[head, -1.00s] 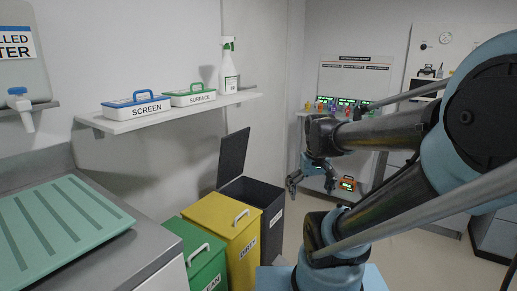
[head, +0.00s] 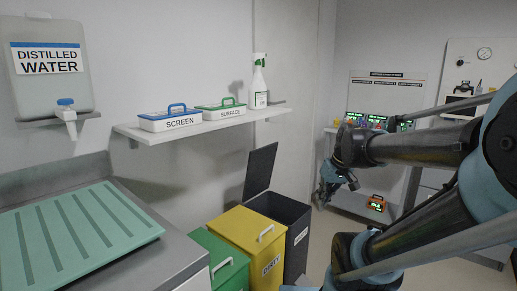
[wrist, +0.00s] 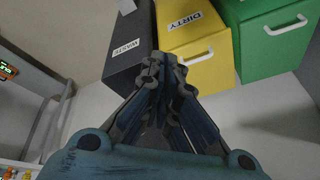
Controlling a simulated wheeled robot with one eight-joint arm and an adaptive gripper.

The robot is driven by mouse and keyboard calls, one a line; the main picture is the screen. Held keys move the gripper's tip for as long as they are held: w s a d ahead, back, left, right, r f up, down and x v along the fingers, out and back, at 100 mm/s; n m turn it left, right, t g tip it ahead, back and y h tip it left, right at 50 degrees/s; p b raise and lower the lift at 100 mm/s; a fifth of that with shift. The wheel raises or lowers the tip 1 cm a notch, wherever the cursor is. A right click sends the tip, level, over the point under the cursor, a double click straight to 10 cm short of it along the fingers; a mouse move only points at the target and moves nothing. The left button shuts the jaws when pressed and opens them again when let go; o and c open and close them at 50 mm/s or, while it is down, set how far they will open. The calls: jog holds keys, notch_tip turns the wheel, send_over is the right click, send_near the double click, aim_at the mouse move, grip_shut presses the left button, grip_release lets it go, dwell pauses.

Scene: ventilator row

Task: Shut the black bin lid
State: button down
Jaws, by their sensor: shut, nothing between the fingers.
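The black bin (head: 288,212) is labelled WASTE and stands at the end of a row of bins. Its black lid (head: 260,170) is open and stands steeply up at the wall side. My gripper (head: 322,198) is shut and empty, to the right of the black bin in the head view and apart from the lid. In the wrist view my closed fingers (wrist: 165,62) overlap the view of the black bin's front (wrist: 122,50). The lid is not clearly seen there.
The yellow DIRTY bin (head: 247,235) and a green bin (head: 217,260) stand beside the black bin, both closed. A wall shelf (head: 205,126) with two boxes and a spray bottle (head: 258,85) hangs above. Floor is clear to the right.

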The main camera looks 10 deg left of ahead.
jog(key=w+a+r+n+t+y, duration=0.1)
jog(key=w+a+r+n+y, duration=0.35)
jog(key=w, duration=0.75)
jog(key=w+a+r+n+t+y, duration=0.1)
jog(key=w+a+r, duration=0.55)
jog(key=w, duration=0.55)
jog(key=w+a+r+n+t+y, duration=0.2)
jog(key=w+a+r, duration=0.3)
jog(key=w, duration=0.7)
jog(key=s+a+x, duration=0.1)
jog(key=x, duration=2)
jog(key=shift+s+d+f, duration=0.3)
jog(key=shift+s+d, duration=0.1)
jog(key=shift+d, duration=0.2)
jog(key=shift+s+d+f, duration=0.3)
jog(key=shift+s+d, duration=0.05)
jog(key=shift+d, duration=0.25)
jog(key=shift+s+d+f, duration=0.3)
jog(key=shift+s+d, duration=0.1)
jog(key=shift+d, duration=0.2)
jog(key=shift+d, duration=0.1)
jog(key=shift+s, duration=0.15)
